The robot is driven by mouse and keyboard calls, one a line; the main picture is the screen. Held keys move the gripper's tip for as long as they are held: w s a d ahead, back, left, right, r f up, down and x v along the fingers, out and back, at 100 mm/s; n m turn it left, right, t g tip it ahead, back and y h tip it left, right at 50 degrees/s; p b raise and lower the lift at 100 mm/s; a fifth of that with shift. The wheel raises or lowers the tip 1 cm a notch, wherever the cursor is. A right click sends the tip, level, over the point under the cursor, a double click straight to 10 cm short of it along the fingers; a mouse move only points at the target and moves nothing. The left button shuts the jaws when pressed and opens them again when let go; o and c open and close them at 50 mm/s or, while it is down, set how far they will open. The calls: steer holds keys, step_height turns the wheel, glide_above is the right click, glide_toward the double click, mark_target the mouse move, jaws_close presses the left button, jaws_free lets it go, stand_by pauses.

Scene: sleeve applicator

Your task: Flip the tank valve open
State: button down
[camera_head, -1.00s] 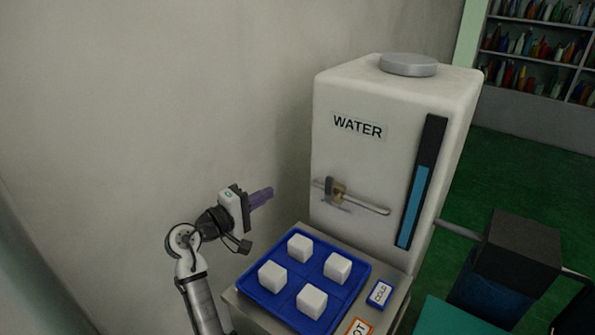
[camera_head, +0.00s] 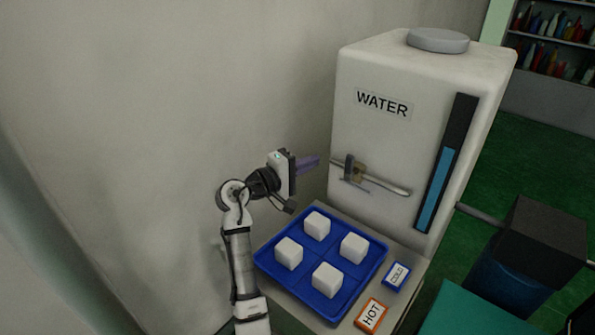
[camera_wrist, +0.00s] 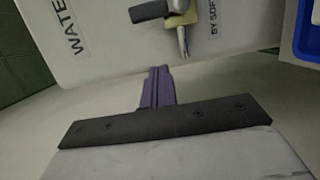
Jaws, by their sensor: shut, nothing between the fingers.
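The white tank (camera_head: 400,130) with a WATER label stands right of centre in the head view. Its valve (camera_head: 354,170) has a brass-coloured body, a grey upright lever and a silver pipe running to the right. My gripper (camera_head: 316,161) is left of the valve at about its height, with its purple fingers shut and empty, pointing toward the tank. In the wrist view my gripper (camera_wrist: 161,72) shows shut in front of the tank face (camera_wrist: 110,50). The valve (camera_wrist: 180,18) shows at the top there, a little right of the fingers and apart from them.
A blue tray (camera_head: 270,262) with several white cubes sits on a ledge below the valve. COLD (camera_head: 397,276) and HOT (camera_head: 371,315) signs are beside it. A dark box (camera_head: 535,235) stands right. A wall lies behind my arm.

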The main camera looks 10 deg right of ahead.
mark_target(350, 168)
steer(key=s+d, duration=0.1)
steer(key=d, duration=0.4)
steer(key=shift+s+d, duration=0.35)
steer(key=shift+d, duration=0.05)
steer(key=shift+d, duration=0.15)
steer(key=shift+s+r+m, duration=0.1)
steer(key=shift+r+m, duration=0.05)
steer(key=shift+m, duration=0.25)
